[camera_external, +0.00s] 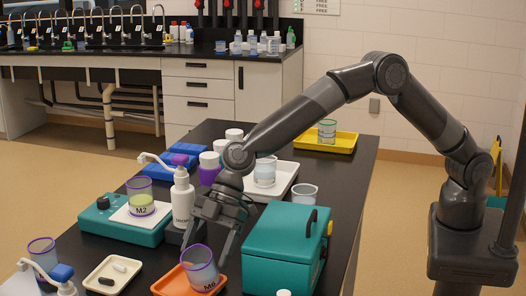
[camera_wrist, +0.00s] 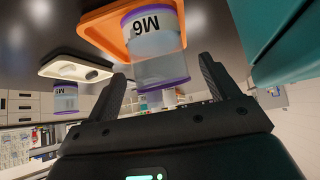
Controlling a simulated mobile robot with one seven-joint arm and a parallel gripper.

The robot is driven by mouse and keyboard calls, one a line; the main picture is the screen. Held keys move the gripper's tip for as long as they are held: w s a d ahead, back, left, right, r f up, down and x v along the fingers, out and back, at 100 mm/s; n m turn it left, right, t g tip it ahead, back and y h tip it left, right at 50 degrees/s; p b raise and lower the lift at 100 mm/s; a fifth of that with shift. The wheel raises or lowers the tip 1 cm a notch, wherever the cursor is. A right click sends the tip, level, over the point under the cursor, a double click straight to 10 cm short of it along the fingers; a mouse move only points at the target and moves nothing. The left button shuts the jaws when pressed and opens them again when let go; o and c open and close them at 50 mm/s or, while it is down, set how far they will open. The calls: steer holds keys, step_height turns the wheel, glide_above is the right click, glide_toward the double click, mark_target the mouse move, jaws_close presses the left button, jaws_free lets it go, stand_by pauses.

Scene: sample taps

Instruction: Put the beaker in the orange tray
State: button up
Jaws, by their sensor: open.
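A clear beaker marked M6 (camera_external: 200,268), with purple bands, stands on the orange tray (camera_external: 163,285) at the front of the black bench. In the wrist view the beaker (camera_wrist: 158,60) shows between and beyond my fingers, with the orange tray (camera_wrist: 97,27) behind its far end. My gripper (camera_external: 209,242) is open and empty, pointing down close above and behind the beaker. In the wrist view my gripper's fingers (camera_wrist: 165,85) are wide apart, one on each side of the beaker, and neither visibly touches it. The beaker's contact with the tray is partly hidden.
A teal box (camera_external: 285,250) stands close right of my gripper. A white pump bottle (camera_external: 183,200) and a teal stirrer (camera_external: 115,222) bearing beaker M2 (camera_external: 140,196) stand left. A cream tray (camera_external: 112,273) and another beaker (camera_external: 43,255) are front left. A yellow tray (camera_external: 340,143) is far back.

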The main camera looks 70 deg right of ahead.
steer(key=shift+r, duration=0.1)
steer(key=shift+r, duration=0.25)
steer(key=v, duration=1.2)
